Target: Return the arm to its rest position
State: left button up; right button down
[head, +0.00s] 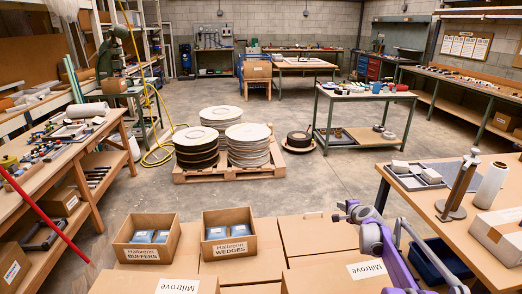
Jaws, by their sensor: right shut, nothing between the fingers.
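My right arm, purple and grey, comes in at the lower right. My right gripper (347,213) is small in the view, at the upper left end of this arm, and is shut and empty. It shows in front of the cardboard boxes and holds nothing. My left gripper is not in view.
Large cardboard boxes (310,238) fill the front. Two open boxes stand on them, labelled BUFFERS (142,252) and WEDGES (229,247). A workbench (430,203) is close at right. A pallet (228,172) bears stacked discs. The floor beyond the boxes is largely clear.

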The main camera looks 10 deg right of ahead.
jog(key=s+a+r+n+g+y+p, duration=0.15)
jog(key=s+a+r+n, duration=0.35)
jog(key=s+a, duration=0.55)
jog(key=s+a+r+n+g+y+p, duration=0.15)
jog(key=s+a+r+n, duration=0.45)
jog(key=a, duration=0.7)
jog(key=s+a+f+n+g+p, duration=0.1)
jog(key=s+a+n, duration=0.1)
jog(key=s, duration=0.8)
jog(key=s+a+f+n+g+h+p, duration=0.1)
jog(key=s+a+f+n, duration=0.1)
jog(key=s, duration=0.8)
jog(key=s+a+f+n+g+p, duration=0.2)
jog(key=s+a+n, duration=0.2)
jog(key=s, duration=0.7)
jog(key=shift+a+f+h, duration=0.15)
jog(key=shift+a+h, duration=0.15)
jog(key=shift+a, duration=0.1)
jog(key=shift+s, duration=0.1)
